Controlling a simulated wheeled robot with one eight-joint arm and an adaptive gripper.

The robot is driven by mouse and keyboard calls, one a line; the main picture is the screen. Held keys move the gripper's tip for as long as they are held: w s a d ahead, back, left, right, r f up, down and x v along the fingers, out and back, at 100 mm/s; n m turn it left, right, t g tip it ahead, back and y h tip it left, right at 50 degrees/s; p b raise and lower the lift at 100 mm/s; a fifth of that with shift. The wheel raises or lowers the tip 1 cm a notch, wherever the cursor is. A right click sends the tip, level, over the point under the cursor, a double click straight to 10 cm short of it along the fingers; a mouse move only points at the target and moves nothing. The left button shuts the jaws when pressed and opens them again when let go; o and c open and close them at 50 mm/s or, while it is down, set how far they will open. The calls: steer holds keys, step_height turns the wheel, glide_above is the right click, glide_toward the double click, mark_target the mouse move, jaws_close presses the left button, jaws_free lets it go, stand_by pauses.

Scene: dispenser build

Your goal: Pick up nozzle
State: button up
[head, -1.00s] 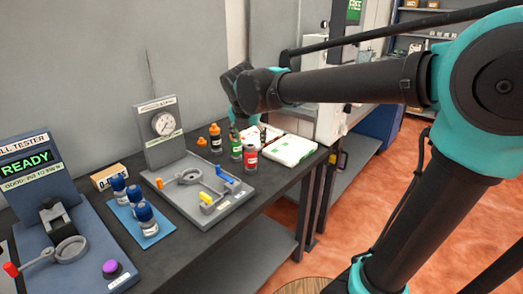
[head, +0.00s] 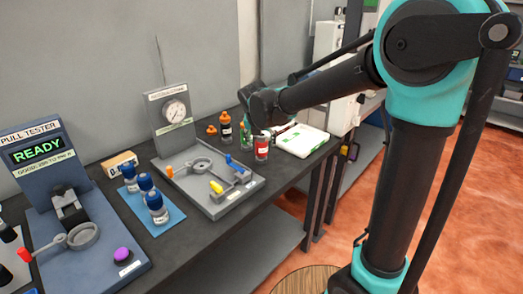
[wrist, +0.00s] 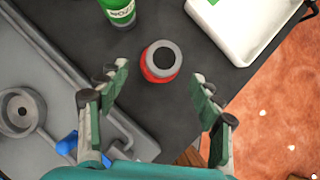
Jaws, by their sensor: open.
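My gripper (wrist: 160,84) is open and empty in the wrist view, its two fingers apart. A red bottle (wrist: 155,75) with a grey top and dark centre lies between and just beyond the fingertips, not held; it also shows in the head view (head: 261,152). A small orange piece (head: 211,131) sits on the bench left of a dark bottle with an orange cap (head: 226,125). It may be the nozzle, but I cannot tell for sure. It is not in the wrist view. My gripper is mostly hidden behind my wrist in the head view.
A green bottle (wrist: 119,12) stands close to the red one. A white tray (wrist: 250,28) lies near the bench edge. The grey gauge fixture (head: 222,208), blue-capped vials (head: 157,209) and pull tester (head: 100,262) stand to the left.

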steer(key=shift+x, duration=2.6)
steer(key=shift+r, duration=0.1)
steer(key=shift+c, duration=0.6)
jaws_close()
